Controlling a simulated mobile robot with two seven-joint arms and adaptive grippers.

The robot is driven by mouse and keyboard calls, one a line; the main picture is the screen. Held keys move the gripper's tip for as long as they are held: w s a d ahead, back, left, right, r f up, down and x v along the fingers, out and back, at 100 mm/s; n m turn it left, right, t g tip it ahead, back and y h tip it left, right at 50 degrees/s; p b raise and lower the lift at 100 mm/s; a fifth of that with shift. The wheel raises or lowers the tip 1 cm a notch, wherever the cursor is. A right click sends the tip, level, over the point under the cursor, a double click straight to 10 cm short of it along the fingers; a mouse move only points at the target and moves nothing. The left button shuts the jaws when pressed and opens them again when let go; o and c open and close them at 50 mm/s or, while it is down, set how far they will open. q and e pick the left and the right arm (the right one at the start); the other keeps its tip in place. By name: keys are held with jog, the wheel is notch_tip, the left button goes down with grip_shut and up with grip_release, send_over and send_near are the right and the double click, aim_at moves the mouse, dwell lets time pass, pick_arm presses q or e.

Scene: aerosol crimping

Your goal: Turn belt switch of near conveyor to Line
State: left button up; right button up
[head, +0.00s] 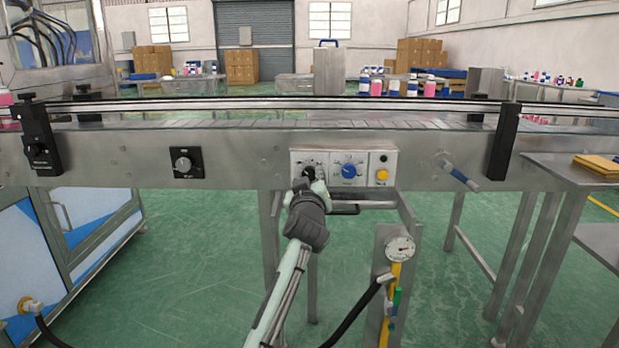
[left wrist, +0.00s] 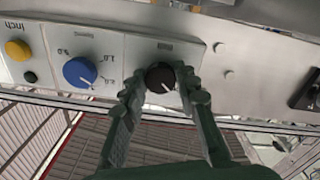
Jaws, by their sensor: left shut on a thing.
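The near conveyor (head: 230,148) carries a light control panel (head: 330,158) on its front side. The panel's black knob (left wrist: 160,76), the belt switch, shows between my fingertips in the left wrist view, with a pale pointer mark. In the head view it is mostly hidden by my left gripper (head: 312,183). That gripper, also in the left wrist view (left wrist: 163,90), is shut on the knob, one finger on each side. The knob's printed label is too small to read. My right gripper is not in view.
A blue dial (head: 349,171) and a yellow button (head: 382,175) sit right of the knob in the head view. A separate black knob plate (head: 186,163) is further left. A pressure gauge (head: 400,248) on a post stands below. A blue-handled valve (head: 456,172) sticks out at right.

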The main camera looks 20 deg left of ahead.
pick_arm(q)
jog(key=m+p, duration=0.1)
jog(key=m, duration=0.1)
jog(key=shift+r+m, duration=0.15)
jog(key=shift+m, duration=0.15)
jog(key=m+p, duration=0.2)
jog(key=m, duration=0.2)
jog(key=shift+a, duration=0.1)
jog(key=shift+m+p, duration=0.6)
jog(key=shift+m, duration=0.9)
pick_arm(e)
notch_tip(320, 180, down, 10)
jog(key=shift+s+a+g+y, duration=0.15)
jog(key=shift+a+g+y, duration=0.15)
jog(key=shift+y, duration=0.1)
pick_arm(q)
jog(key=o, duration=1.2)
jog(key=shift+c, duration=0.2)
jog(key=shift+s, duration=0.1)
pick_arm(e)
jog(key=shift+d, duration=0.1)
